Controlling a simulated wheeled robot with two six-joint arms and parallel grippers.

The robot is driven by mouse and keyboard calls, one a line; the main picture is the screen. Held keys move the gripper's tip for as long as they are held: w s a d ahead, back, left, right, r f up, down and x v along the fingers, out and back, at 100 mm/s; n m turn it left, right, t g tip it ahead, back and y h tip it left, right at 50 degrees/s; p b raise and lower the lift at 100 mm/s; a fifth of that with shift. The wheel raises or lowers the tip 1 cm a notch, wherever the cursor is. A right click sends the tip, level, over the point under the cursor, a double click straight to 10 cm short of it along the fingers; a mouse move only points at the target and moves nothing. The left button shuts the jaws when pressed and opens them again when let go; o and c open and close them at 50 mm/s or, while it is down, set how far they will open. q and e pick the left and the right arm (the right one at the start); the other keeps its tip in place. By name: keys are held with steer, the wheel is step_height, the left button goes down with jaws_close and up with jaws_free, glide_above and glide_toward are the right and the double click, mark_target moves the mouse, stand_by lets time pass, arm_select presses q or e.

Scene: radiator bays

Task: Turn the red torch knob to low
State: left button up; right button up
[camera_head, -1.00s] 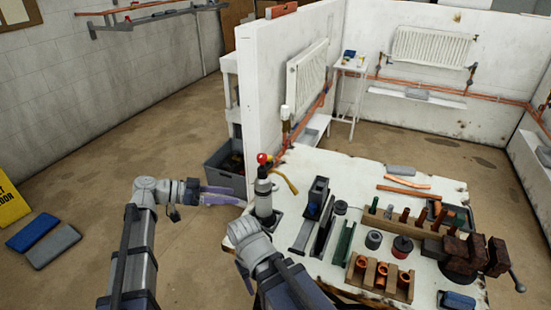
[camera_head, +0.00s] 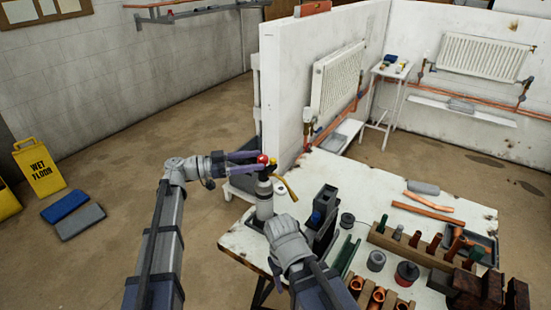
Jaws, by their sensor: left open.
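The torch (camera_head: 264,203) stands upright at the left end of the workbench, a grey canister with a brass nozzle tube (camera_head: 286,188) pointing right. Its red knob (camera_head: 262,159) sits at the top. My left gripper (camera_head: 260,162) is open, its two purple fingers reaching in from the left with their tips at the red knob. I cannot tell whether they touch it. My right gripper (camera_head: 272,226) is close to the lower part of the torch. Its fingers are hidden behind its own wrist, so its grip cannot be seen.
The white workbench (camera_head: 236,240) holds a dark stand (camera_head: 322,212), a wooden block with copper fittings (camera_head: 415,248) and a vise (camera_head: 480,295). A white partition wall (camera_head: 285,90) rises just behind the torch. A yellow wet-floor sign (camera_head: 40,167) stands on the floor at left.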

arm_select(q)
steer(key=d, duration=0.6)
steer(key=shift+w, duration=0.45)
steer(key=shift+d, duration=0.1)
steer(key=shift+c, duration=0.3)
jaws_close()
